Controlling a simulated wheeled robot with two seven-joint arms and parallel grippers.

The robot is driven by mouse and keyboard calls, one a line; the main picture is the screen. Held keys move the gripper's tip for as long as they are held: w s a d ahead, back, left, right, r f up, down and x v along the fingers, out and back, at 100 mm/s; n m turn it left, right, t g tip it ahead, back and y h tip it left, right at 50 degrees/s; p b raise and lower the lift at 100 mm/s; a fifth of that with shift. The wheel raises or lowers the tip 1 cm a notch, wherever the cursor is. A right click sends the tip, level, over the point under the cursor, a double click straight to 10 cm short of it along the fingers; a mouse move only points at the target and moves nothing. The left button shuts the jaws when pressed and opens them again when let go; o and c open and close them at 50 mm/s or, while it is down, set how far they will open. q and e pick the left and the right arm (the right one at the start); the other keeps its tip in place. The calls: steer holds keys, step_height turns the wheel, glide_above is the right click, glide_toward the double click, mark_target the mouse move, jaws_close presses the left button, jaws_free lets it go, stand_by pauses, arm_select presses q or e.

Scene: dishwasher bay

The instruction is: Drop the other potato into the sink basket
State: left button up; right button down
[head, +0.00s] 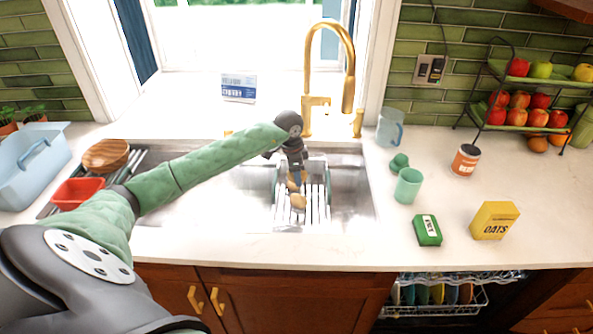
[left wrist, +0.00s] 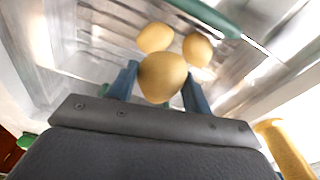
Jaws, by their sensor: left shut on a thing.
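My left gripper (head: 293,178) is over the sink basket (head: 318,208), a pale slatted rack with green sides. In the left wrist view, the gripper (left wrist: 158,88) is shut on a tan potato (left wrist: 162,78) between its blue fingers. Beyond it in that view, two more potatoes (left wrist: 155,38) (left wrist: 197,49) lie on the slats. In the head view one potato (head: 299,202) shows on the rack just in front of the gripper. The gripper partly hides the other potatoes there. My right gripper is not in view.
The steel sink (head: 210,205) surrounds the basket, with a gold faucet (head: 345,95) behind it. A red container (head: 78,193) and wooden bowl (head: 106,154) stand left.

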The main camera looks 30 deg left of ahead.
arm_select(q)
steer(key=shift+f, duration=0.3)
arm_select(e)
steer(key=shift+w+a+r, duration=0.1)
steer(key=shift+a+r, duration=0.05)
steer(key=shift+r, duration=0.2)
arm_select(q)
steer(key=o, duration=1.1)
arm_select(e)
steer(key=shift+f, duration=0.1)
arm_select(q)
steer(key=shift+r+b, duration=0.25)
steer(key=shift+b, duration=0.05)
steer(key=r, duration=0.2)
steer(key=r+b, duration=0.1)
steer(key=r, duration=0.1)
steer(key=r+b, duration=0.1)
steer(key=r, duration=0.1)
steer(key=shift+s+a, duration=0.3)
steer(key=shift+r, duration=0.6)
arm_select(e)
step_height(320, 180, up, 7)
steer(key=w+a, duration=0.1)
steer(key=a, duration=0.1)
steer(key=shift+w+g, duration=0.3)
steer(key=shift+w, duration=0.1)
